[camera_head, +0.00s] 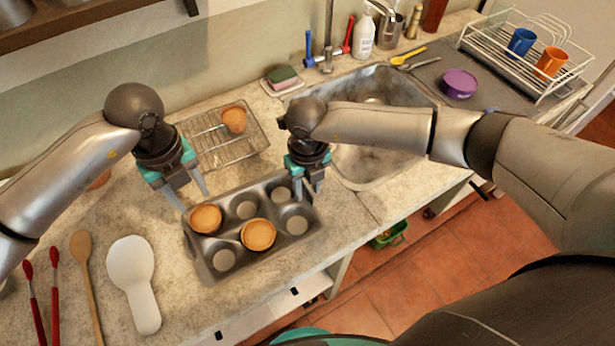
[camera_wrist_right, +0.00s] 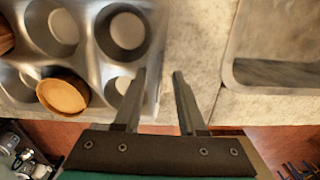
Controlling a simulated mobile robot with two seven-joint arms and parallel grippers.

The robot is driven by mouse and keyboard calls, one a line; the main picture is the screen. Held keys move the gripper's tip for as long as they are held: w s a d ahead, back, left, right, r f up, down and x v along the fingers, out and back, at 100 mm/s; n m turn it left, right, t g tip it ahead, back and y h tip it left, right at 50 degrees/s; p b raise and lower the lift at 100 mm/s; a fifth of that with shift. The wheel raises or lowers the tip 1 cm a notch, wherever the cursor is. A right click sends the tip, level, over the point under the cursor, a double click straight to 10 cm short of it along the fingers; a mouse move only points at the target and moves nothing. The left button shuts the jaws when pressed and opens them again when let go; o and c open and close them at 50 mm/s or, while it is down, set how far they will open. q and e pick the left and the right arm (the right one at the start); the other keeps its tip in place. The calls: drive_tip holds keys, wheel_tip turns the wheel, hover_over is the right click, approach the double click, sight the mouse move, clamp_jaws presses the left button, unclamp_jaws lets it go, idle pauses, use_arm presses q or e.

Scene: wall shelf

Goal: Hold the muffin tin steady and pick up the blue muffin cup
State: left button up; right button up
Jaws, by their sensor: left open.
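The grey muffin tin (camera_head: 215,252) lies on the counter with two orange-brown muffins in it, one at the far-left cup (camera_head: 205,219) and one in the near row (camera_head: 258,235); its other cups look empty. My left gripper (camera_head: 190,199) is open and empty above the tin's left end. My right gripper (camera_head: 309,190) is at the tin's right end. In the right wrist view its fingers (camera_wrist_right: 159,74) are apart, one over the tin's rim (camera_wrist_right: 157,40) and one beyond it; I cannot tell whether they touch it. I see no blue muffin cup.
A wire rack (camera_head: 205,155) holding one muffin (camera_head: 234,119) stands behind the tin. The sink (camera_head: 365,160) is to the right. A white spoon rest (camera_head: 133,275), a wooden spoon (camera_head: 86,275) and red-handled tools lie left. The dish rack (camera_head: 490,50) holds blue and orange mugs.

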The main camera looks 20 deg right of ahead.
drive_tip(key=shift+f, duration=0.15)
drive_tip(key=shift+c, duration=0.2)
clamp_jaws()
idle(1.2)
